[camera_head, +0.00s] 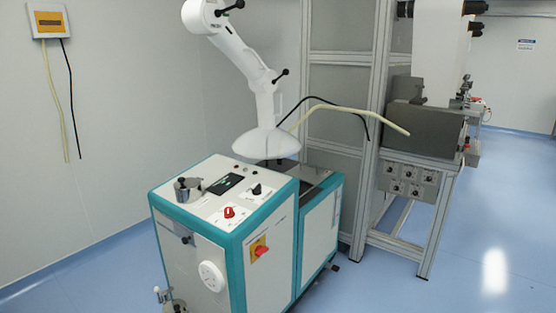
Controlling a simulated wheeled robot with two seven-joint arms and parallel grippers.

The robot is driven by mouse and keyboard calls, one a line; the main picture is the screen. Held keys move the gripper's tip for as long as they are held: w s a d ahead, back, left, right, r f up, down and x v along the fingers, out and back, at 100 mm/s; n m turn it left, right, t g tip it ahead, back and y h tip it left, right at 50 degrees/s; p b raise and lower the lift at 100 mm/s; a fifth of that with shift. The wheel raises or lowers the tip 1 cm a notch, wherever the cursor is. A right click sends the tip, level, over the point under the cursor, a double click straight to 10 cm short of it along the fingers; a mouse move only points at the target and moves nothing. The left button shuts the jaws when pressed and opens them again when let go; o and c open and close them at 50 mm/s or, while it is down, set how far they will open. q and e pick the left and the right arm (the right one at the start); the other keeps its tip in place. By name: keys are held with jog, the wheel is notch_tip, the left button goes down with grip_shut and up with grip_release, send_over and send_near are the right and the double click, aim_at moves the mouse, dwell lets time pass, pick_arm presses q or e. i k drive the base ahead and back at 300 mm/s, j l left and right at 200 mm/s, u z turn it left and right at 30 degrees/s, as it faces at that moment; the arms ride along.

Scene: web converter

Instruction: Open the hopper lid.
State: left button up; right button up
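A white and teal machine cabinet (200,243) stands in the middle of the head view. On its top, at the left, sits a small round metal vessel (184,194) with what looks like a knobbed lid (184,182) on it. The lid appears to lie flat and closed. I cannot tell for sure that this is the hopper. Neither of my grippers shows in the view.
A jointed white arm ends in a wide hood (266,142) over the cabinet's back. A red knob (229,212) and a black knob (257,189) sit on the cabinet top. A metal frame (378,110) stands behind at right. Blue floor (400,285) is clear at front right.

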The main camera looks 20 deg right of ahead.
aim_at(306, 173)
jog(key=i+l+u, duration=0.2)
jog(key=i+l, duration=0.2)
jog(key=l, duration=0.2)
jog(key=i+l, duration=0.2)
jog(key=l, duration=0.15)
jog(key=i+l+u, duration=0.25)
jog(key=i+l, duration=0.15)
jog(key=l, duration=0.25)
jog(key=i+l+u, duration=0.1)
jog(key=l, duration=0.25)
